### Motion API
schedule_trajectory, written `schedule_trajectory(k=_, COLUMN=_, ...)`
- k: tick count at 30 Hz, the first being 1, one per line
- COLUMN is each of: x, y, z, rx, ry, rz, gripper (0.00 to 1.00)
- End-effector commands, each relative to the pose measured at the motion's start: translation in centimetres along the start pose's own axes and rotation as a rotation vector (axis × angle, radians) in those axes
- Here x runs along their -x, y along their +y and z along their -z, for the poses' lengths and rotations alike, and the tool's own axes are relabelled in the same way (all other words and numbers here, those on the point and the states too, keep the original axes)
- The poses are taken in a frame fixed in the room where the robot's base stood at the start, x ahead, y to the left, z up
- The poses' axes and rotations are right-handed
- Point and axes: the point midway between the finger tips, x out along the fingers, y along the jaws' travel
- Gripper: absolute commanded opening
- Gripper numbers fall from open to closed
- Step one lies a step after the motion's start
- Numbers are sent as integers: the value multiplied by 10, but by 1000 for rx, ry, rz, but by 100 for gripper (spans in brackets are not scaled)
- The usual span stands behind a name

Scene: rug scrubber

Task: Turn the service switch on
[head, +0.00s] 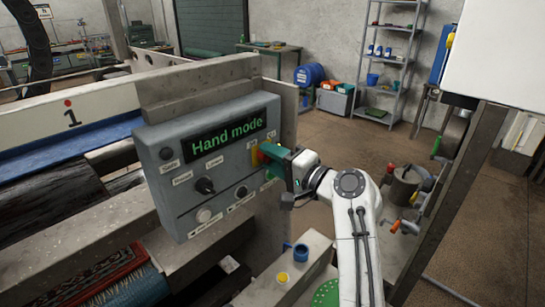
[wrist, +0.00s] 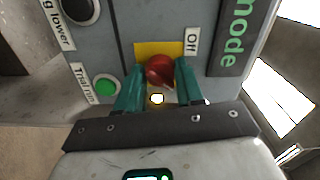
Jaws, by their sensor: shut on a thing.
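The service switch is a red knob (wrist: 160,68) on a yellow plate (wrist: 146,48), with an "Off" label (wrist: 191,41) beside it in the wrist view. In the head view, its yellow and red edge (head: 257,156) shows at the right side of the grey control panel (head: 165,137). My gripper (wrist: 159,78) has its teal fingers shut on the red knob, one on each side. In the head view my gripper (head: 268,157) reaches the panel from the right and hides most of the switch. The knob's exact turn is hard to tell.
The panel display (head: 226,136) reads "Hand mode". A black knob (head: 205,186) and several buttons sit on the panel. A green "Trial run" button (wrist: 106,87) lies close to my fingers. A blue knob (head: 300,252) and yellow cap stand below; open floor lies behind.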

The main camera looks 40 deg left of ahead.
Motion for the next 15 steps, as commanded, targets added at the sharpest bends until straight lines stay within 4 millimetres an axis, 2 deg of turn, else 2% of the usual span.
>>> schedule_trajectory(k=7, x=1, y=1, z=2, rx=-2, ry=4, rz=0, gripper=6)
schedule_trajectory(k=8, x=1, y=1, z=2, rx=-2, ry=4, rz=0, gripper=38)
schedule_trajectory(k=15, x=1, y=1, z=1, rx=-1, ry=2, rz=0, gripper=61)
